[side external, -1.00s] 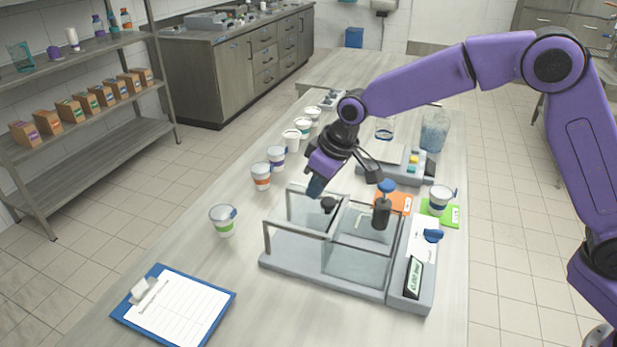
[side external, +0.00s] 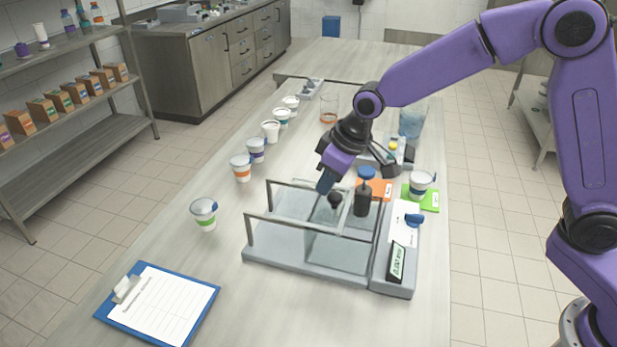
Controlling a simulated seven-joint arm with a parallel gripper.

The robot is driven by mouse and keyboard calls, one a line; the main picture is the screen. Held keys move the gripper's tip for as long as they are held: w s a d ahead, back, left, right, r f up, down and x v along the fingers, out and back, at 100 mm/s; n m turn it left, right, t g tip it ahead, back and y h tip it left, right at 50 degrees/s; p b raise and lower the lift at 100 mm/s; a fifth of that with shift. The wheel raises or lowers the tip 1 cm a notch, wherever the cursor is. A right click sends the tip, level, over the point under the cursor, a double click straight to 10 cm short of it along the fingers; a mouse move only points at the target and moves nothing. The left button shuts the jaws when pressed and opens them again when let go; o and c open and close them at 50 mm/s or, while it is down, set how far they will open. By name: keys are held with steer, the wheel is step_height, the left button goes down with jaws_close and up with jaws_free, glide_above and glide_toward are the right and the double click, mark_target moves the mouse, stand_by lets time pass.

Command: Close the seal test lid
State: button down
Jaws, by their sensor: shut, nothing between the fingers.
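The seal tester (side external: 300,262) stands on the bench, a grey base with two raised rails and a clear tank (side external: 335,252) at its right part. A clear lid with a black knob (side external: 335,201) lies across the rails over the tank area; its edges are hard to see. My gripper (side external: 325,184) is shut and empty, pointing down at the upper left of the knob. Its tips look close to or touching the knob; I cannot tell which.
A control panel (side external: 397,262) with a blue knob adjoins the tester on the right. A cup (side external: 421,184) stands on a green card behind it, beside an orange card (side external: 376,188). Several cups line the left side. A clipboard (side external: 160,306) lies front left, with clear bench between.

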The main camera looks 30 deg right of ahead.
steer(key=s+d, duration=0.5)
steer(key=shift+s+d+f, duration=0.15)
steer(key=shift+s, duration=0.05)
steer(key=shift+w, duration=0.1)
steer(key=w+a, duration=0.1)
steer(key=w, duration=0.1)
steer(key=w+a+r, duration=0.1)
steer(key=a, duration=0.1)
steer(key=shift+w, duration=0.35)
steer(key=v, duration=1)
steer(key=s+d+f+n+g, duration=0.1)
steer(key=s+d, duration=0.3)
steer(key=s, duration=0.5)
steer(key=s+d+f+n+g+h, duration=0.1)
steer(key=s+d+f+n, duration=0.1)
steer(key=s+d, duration=0.3)
steer(key=s+d+f+n+g+h, duration=0.1)
steer(key=s+d+f, duration=0.3)
steer(key=s, duration=0.9)
steer(key=shift+s+d+n, duration=0.4)
steer(key=shift+n, duration=0.3)
steer(key=c, duration=1.8)
jaws_free()
